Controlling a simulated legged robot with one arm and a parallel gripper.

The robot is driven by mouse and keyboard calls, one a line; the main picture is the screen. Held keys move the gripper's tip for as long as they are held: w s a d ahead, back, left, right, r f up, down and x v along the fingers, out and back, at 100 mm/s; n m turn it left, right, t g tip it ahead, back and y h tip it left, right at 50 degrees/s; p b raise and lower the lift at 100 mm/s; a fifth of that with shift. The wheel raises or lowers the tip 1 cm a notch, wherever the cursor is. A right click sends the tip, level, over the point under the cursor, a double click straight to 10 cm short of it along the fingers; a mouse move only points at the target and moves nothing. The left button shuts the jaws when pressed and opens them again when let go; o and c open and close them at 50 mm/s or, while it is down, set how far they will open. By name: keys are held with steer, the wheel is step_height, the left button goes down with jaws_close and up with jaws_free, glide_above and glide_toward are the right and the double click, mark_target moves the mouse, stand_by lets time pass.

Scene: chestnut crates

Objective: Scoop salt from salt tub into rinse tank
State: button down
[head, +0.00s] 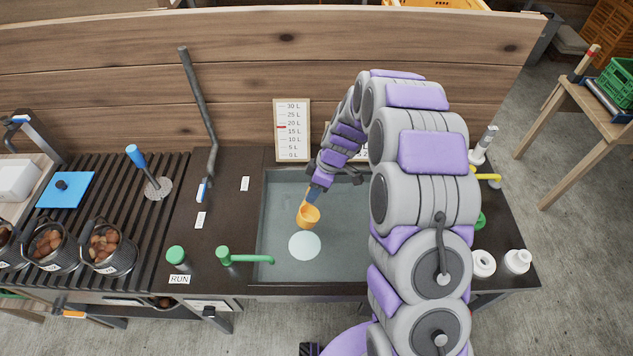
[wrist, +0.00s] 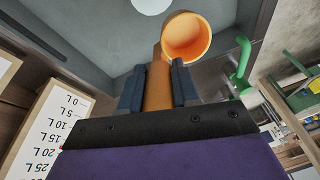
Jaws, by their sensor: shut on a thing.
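My gripper (head: 319,187) is shut on the handle of an orange scoop (head: 308,215). In the wrist view, the dark fingers of my gripper (wrist: 158,86) stand on either side of the handle, and the cup of the scoop (wrist: 187,38) shows a bare orange inside. The scoop is over the grey rinse tank (head: 261,225), tilted. A pale round patch (head: 304,246) shows in the tank just below the scoop; I cannot tell whether it is salt. I cannot make out a salt tub. My arm hides the tank's right part.
A level scale (head: 292,130) stands behind the tank. A green tap (head: 245,257) reaches over its left edge. Left are a green RUN button (head: 177,255), a slatted rack (head: 100,190) and baskets of chestnuts (head: 105,245). White fittings (head: 517,261) stand at the right.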

steer(key=h+p, duration=0.1)
steer(key=a+h+p, duration=0.1)
steer(key=shift+s+a+r+t+h+p, duration=0.25)
steer(key=shift+a+r+t+h+p, duration=0.05)
steer(key=shift+a+h+p, duration=0.35)
steer(key=shift+h+p, duration=0.25)
steer(key=shift+h, duration=0.1)
steer(key=shift+f, duration=0.1)
